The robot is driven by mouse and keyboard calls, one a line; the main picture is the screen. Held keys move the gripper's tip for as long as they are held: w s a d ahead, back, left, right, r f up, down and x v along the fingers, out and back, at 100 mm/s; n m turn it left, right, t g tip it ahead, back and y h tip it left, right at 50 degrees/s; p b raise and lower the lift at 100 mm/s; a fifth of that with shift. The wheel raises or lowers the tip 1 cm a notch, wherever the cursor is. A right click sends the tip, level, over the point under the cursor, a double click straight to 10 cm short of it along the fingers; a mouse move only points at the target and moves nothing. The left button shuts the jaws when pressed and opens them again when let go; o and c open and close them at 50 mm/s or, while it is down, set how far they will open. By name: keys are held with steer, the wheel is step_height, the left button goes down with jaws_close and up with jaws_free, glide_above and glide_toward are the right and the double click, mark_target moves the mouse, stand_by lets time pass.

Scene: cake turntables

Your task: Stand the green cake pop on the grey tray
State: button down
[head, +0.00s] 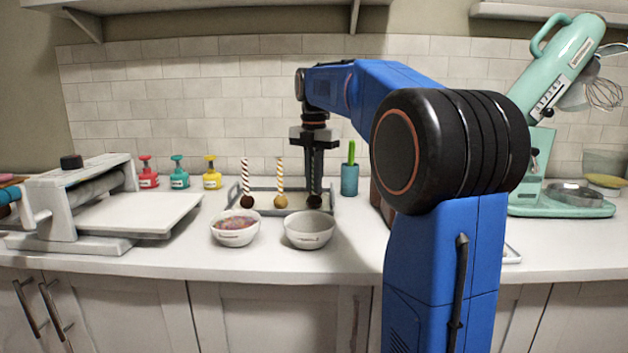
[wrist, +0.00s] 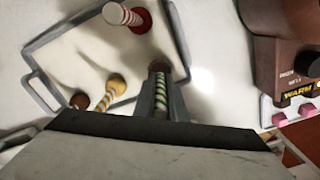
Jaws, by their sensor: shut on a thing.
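My gripper (head: 314,180) points straight down over the right part of the grey tray (head: 262,212). It is shut on a green-and-white striped stick, the green cake pop (wrist: 160,100). The pop hangs upright, its dark ball (head: 314,201) below the fingers at the tray's right side. In the wrist view the tray (wrist: 40,88) lies beneath. I cannot tell whether the ball touches the tray.
Two bowls (head: 235,230) (head: 309,232) are in front. A blue cup (head: 349,180) and a brown warmer (wrist: 290,50) are to the right.

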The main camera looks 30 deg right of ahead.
steer(key=shift+f, duration=0.2)
steer(key=c, duration=1.7)
jaws_free()
steer(key=shift+c, duration=0.2)
step_height(320, 180, up, 17)
steer(key=shift+r, duration=0.2)
